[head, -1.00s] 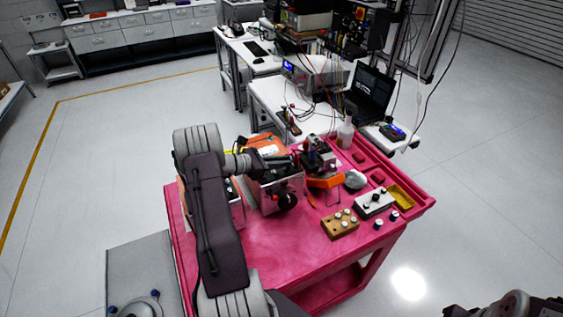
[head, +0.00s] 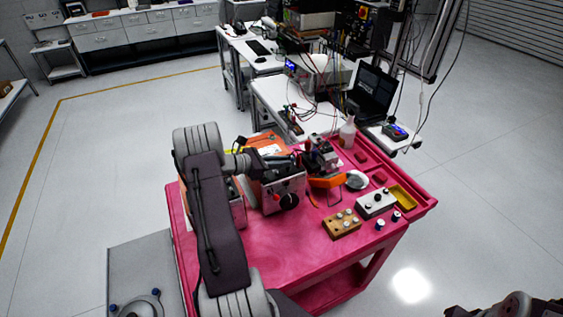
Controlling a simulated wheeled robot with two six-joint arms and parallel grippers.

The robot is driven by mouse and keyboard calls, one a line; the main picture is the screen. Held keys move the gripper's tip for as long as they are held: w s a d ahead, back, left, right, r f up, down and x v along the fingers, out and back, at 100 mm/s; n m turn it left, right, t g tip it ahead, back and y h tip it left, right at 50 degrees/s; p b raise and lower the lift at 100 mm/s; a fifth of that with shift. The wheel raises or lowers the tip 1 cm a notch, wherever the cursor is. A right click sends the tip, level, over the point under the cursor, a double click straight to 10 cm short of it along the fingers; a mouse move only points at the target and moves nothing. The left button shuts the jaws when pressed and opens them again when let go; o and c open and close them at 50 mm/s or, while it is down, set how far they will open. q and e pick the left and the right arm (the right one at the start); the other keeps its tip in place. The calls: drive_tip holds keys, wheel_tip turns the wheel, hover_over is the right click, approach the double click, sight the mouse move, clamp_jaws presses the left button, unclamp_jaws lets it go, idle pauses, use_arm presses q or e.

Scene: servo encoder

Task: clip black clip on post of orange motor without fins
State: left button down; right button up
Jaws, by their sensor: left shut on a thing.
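My left arm reaches over the pink cart, and my left gripper (head: 284,161) is at the top of a grey box-like unit (head: 273,197) with a round black part on its front. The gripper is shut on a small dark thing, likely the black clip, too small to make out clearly. An orange motor body (head: 266,143) shows just behind the gripper. Another unit (head: 236,207) with orange on it is partly hidden behind my arm. I cannot tell fins or the post at this size. My right arm (head: 515,305) shows only in part at the bottom right; its gripper is out of view.
The pink cart (head: 290,250) also carries a wooden block with knobs (head: 342,224), a grey block with knobs (head: 376,204), a yellow tray (head: 403,196), an orange holder (head: 326,182) and a white bottle (head: 347,132). The cart's front is clear. A bench with a laptop (head: 371,95) stands behind.

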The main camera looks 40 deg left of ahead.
use_arm(q)
drive_tip(key=shift+f, duration=0.15)
idle(0.7)
drive_tip(key=c, duration=1.3)
unclamp_jaws()
drive_tip(key=shift+c, duration=0.2)
wheel_tip(320, 180, up, 7)
drive_tip(key=p, duration=0.4)
drive_tip(key=shift+p, duration=0.4)
